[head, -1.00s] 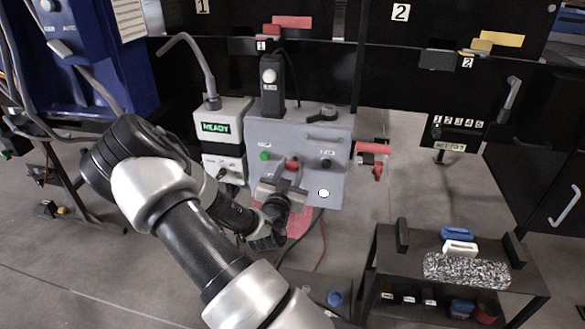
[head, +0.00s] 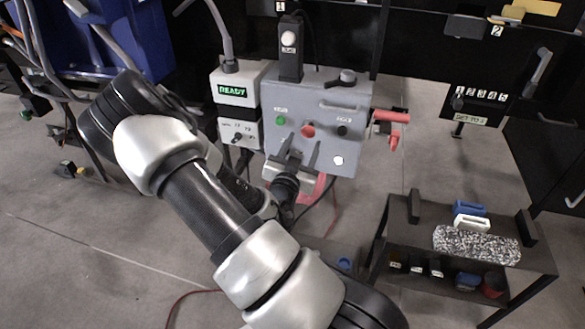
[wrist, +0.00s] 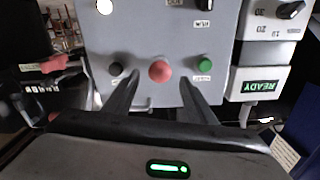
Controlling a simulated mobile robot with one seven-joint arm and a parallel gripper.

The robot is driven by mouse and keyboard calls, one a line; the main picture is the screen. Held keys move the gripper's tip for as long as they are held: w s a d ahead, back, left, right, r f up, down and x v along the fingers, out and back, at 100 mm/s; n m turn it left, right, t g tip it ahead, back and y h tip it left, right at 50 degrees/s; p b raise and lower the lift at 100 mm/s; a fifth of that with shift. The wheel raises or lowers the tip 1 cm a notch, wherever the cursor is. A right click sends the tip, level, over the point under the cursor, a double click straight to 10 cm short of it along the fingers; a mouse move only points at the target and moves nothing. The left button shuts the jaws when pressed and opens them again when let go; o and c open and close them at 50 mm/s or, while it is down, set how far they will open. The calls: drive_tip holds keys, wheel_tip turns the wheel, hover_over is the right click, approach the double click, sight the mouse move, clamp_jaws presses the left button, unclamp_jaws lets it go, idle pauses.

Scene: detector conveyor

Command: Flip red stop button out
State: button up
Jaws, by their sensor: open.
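The red stop button (head: 308,130) is on the front of a grey control box (head: 350,98), between a green button (head: 280,120) on its left and a black knob (head: 342,130) on its right. In the wrist view, which is upside down, the red button (wrist: 160,71) shows between my two fingers. My gripper (head: 298,146) is open and empty, just below and in front of the button. In the wrist view my gripper (wrist: 158,88) has one finger on each side of the button, apart from it. I cannot tell whether the button is pushed in.
A red-handled lever (head: 392,117) sticks out at the box's right side. A unit with a READY display (head: 232,91) stands on its left. A dark cart (head: 400,245) with blue and white items stands at lower right. Floor is clear at lower left.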

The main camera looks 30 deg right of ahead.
drive_tip(key=p+v, duration=0.2)
drive_tip(key=v, duration=1)
drive_tip(key=shift+s+a, duration=0.15)
drive_tip(key=shift+s, duration=0.1)
